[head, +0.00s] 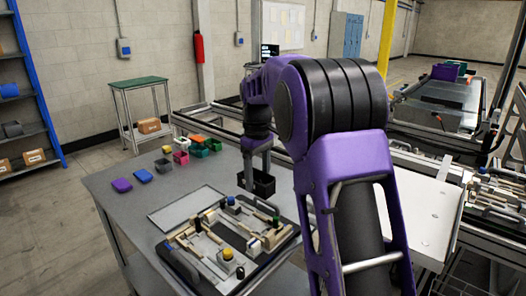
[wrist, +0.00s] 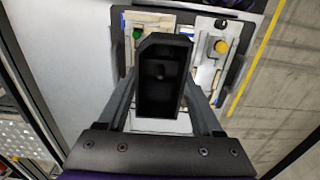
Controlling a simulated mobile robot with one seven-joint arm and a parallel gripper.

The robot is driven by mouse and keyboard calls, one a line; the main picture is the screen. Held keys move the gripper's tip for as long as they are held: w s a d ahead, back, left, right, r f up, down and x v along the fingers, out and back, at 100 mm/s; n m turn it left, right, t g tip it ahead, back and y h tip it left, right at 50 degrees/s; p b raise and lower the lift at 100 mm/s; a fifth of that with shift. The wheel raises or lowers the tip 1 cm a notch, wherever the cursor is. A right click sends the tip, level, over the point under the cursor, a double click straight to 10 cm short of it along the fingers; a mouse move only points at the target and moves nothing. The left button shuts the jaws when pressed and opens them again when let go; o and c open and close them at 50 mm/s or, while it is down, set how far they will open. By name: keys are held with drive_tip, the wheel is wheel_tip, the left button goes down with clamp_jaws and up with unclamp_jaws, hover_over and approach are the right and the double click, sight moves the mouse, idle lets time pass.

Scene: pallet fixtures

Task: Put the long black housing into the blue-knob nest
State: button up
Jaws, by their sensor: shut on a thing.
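The long black housing (wrist: 148,105) is an open-topped box with a chamfered end, held between the two fingers of my gripper (wrist: 160,88). In the head view the housing (head: 264,186) hangs at the end of my gripper (head: 257,160), by the far edge of the fixture pallet (head: 172,254). The blue knob (head: 231,200) stands on the pallet's far side, left of the housing. In the wrist view a green knob (wrist: 137,33) and a yellow knob (wrist: 221,46) show beyond the housing. The blue-knob nest's inside is not clear.
A grey flat panel (head: 187,207) lies left of the pallet. A purple block (head: 121,185), a blue block (head: 143,176) and several coloured bins (head: 181,157) stand on the table's far left. My arm covers the table's right side. The table's front left is bare.

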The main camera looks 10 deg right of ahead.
sight(255, 179)
drive_tip(key=shift+w+f+b, duration=0.15)
drive_tip(key=shift+w+f, duration=0.5)
drive_tip(key=shift+f, duration=1.7)
drive_tip(key=shift+w+f+b, duration=0.2)
drive_tip(key=shift+w+f, duration=0.45)
drive_tip(key=shift+f, duration=1.75)
drive_tip(key=shift+w+f+b, duration=0.15)
drive_tip(key=shift+w+f, duration=0.5)
drive_tip(key=shift+f, duration=1.7)
drive_tip(key=shift+f, duration=0.2)
drive_tip(key=shift+f+b, duration=0.55)
drive_tip(key=shift+f, duration=0.3)
drive_tip(key=o, duration=1.5)
drive_tip(key=shift+o, duration=0.2)
drive_tip(key=shift+r, duration=0.1)
wheel_tip(255, 179, up, 17)
drive_tip(key=shift+r+p, duration=0.2)
drive_tip(key=shift+p, duration=0.75)
